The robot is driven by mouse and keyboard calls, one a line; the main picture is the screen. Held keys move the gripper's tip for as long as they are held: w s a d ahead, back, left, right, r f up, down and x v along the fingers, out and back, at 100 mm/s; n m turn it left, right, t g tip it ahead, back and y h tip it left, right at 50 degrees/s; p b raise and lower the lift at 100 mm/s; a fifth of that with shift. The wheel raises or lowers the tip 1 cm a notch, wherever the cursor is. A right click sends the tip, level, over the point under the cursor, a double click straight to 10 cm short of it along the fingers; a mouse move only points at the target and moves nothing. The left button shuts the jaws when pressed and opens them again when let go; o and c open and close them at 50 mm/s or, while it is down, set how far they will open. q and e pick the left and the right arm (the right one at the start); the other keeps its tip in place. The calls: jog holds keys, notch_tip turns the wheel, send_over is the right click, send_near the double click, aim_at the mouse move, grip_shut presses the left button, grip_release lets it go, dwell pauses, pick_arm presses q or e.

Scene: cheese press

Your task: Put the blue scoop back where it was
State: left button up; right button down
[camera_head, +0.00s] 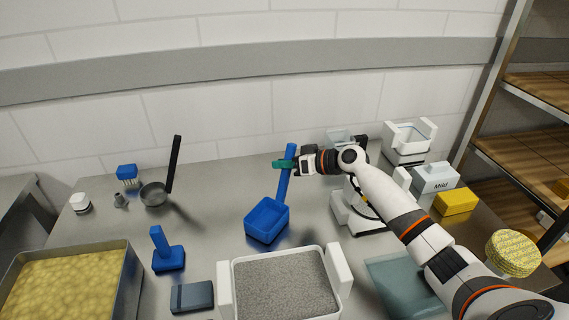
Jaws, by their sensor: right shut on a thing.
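The blue scoop (267,221) has a square open bowl and a long handle that rises up and to the right. My right gripper (286,164) comes in from the right and is shut on the upper part of the scoop's handle. The scoop is tilted, with its bowl low over the steel table (205,240); I cannot tell whether the bowl touches the table. My left gripper does not show.
A white tub of grey grains (225,291) stands in front of the scoop. A blue stamp-like tool (169,260), a dark ladle (154,195) and a tray of yellow curds (133,279) are left. White machine parts (341,207) and a yellow block (456,202) are right.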

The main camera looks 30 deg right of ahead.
jog(key=c, duration=1.7)
grip_release()
jog(key=shift+f, duration=0.15)
jog(key=shift+c, duration=0.2)
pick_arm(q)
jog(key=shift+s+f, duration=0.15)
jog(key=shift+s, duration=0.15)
pick_arm(e)
jog(key=o, duration=0.5)
jog(key=shift+c, duration=0.2)
jog(key=shift+s+d+r, duration=0.1)
jog(key=shift+r, duration=0.15)
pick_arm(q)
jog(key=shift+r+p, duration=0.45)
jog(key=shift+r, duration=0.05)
pick_arm(e)
jog(key=v, duration=1.1)
jog(key=shift+s+d, duration=0.2)
jog(key=shift+s, duration=0.15)
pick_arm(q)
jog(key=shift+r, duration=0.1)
pick_arm(e)
jog(key=shift+r, duration=0.15)
